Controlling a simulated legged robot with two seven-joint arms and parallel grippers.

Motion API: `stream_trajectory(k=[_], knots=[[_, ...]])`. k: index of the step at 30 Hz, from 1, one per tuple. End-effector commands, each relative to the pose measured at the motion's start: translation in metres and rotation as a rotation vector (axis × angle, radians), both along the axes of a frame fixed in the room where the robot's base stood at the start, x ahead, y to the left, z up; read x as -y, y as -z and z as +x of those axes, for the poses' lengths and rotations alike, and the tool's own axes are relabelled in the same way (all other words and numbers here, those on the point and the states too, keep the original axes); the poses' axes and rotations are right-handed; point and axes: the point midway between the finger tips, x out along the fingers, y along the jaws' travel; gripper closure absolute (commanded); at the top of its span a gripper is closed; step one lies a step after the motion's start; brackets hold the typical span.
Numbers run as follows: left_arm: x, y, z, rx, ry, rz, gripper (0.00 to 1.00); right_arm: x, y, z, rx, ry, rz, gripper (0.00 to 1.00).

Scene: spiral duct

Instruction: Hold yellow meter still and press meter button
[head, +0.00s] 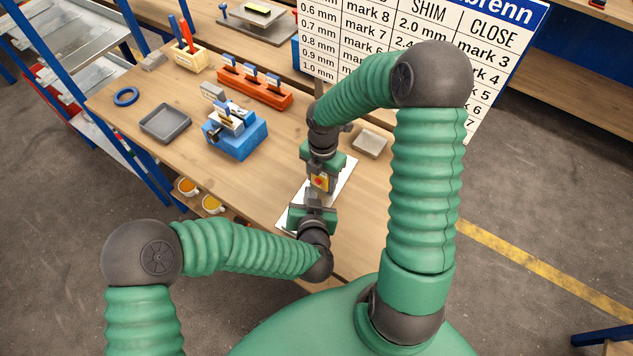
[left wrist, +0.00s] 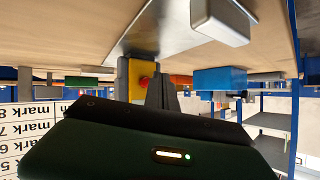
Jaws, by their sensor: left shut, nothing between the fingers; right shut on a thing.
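The yellow meter (head: 320,183) stands above a pale plate (head: 343,177) on the bench, with a red button on the side facing me. My left gripper (head: 313,202) is shut and empty, just on the near side of the meter. The left wrist view is upside down. It shows the yellow meter (left wrist: 135,75) with its round red button (left wrist: 144,82) and my grey left fingers (left wrist: 161,91) close beside the button. I cannot tell whether they touch it.
A grey block (head: 369,143) lies right of the plate. A blue fixture (head: 235,138), grey tray (head: 165,123), blue ring (head: 126,97) and orange rack (head: 255,88) stand to the left. A large sign (head: 390,45) stands behind. Bare bench lies left of the plate.

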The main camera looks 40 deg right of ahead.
Motion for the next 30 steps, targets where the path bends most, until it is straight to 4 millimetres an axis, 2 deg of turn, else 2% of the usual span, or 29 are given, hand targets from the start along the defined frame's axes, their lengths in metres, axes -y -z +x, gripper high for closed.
stream_trajectory(k=[10,24,30], knots=[[-0.004,0.001,-0.001,-0.001,0.000,0.001,1.00,-0.001,0.002,-0.001,-0.004,0.000,0.002,1.00],[-0.046,0.001,-0.013,-0.001,0.000,0.001,1.00,-0.001,0.002,-0.001,-0.004,0.000,0.002,1.00],[-0.049,0.001,-0.014,-0.002,-0.001,0.001,1.00,-0.001,0.002,-0.001,-0.004,0.000,0.002,1.00]])
